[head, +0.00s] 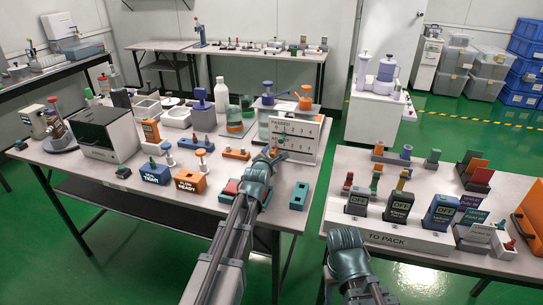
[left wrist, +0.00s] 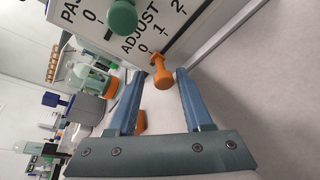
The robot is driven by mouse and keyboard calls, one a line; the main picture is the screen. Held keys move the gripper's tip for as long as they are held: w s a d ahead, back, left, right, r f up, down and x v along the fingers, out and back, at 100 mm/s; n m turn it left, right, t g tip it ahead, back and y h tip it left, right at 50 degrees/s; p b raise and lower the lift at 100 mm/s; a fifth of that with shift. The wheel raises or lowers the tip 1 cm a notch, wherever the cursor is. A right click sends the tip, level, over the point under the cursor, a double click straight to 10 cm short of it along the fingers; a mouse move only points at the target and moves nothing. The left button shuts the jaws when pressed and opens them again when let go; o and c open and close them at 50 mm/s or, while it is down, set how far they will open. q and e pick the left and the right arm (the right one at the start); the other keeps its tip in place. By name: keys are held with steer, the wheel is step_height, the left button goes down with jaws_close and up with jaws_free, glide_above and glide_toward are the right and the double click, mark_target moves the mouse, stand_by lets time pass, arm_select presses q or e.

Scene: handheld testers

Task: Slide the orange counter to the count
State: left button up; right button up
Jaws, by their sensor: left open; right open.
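The orange counter (left wrist: 161,72) is a small knob sticking out from the white scoreboard (left wrist: 185,25), below the ADJUST row and closest to its 0. My left gripper (left wrist: 158,76) is open, with one finger on each side of the orange counter; I cannot tell whether either finger touches it. A green counter (left wrist: 122,18) sits by the PASS row. In the head view the scoreboard (head: 308,138) stands on the left table, with my left gripper (head: 269,158) just in front, partly hiding its lower left. My right gripper (head: 345,238) is low, before the right table; its fingertips are unclear.
Orange and dark blue boxes (head: 190,182) stand left of my left arm. A red-topped block (head: 231,188) lies close beside that arm, and a teal block (head: 299,196) lies to its right. The right table (head: 340,185) holds labelled testers (head: 399,207) and a TO PACK tray.

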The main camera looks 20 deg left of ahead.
arm_select(q)
steer(key=shift+d, duration=0.1)
steer(key=shift+s+r, duration=0.15)
steer(key=shift+s, duration=0.3)
steer(key=p+v, duration=0.3)
steer(key=v, duration=1)
steer(key=shift+p, duration=0.4)
